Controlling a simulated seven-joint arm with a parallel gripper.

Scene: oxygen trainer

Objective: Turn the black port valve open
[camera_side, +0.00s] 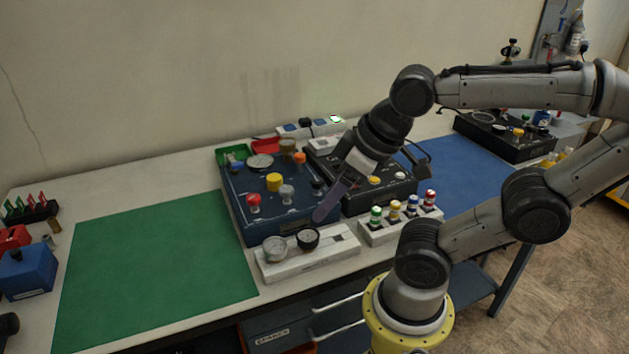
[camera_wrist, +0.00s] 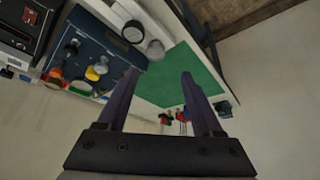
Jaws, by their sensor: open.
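My gripper (camera_side: 322,215) is open, its purple-grey fingers angled down above the front right of the dark blue panel box (camera_side: 238,218). In the wrist view my gripper (camera_wrist: 157,73) shows two spread fingers with nothing between them. A black-rimmed round part (camera_side: 308,239) sits on a white block (camera_side: 305,265) in front of the box, just below the fingertips and seemingly apart from them. It seems to show in the wrist view (camera_wrist: 133,32). I cannot tell whether it is the black port valve. The blue box carries a red knob (camera_side: 253,203), yellow knob (camera_side: 274,182) and grey knob (camera_side: 287,194).
A paler round gauge (camera_side: 275,248) shares the white block. A black panel box (camera_side: 362,200) stands right of the blue box. A rack (camera_side: 390,232) holds several colour-capped bottles. The green mat (camera_side: 150,255) is clear. Another black box (camera_side: 505,140) stands at the far right.

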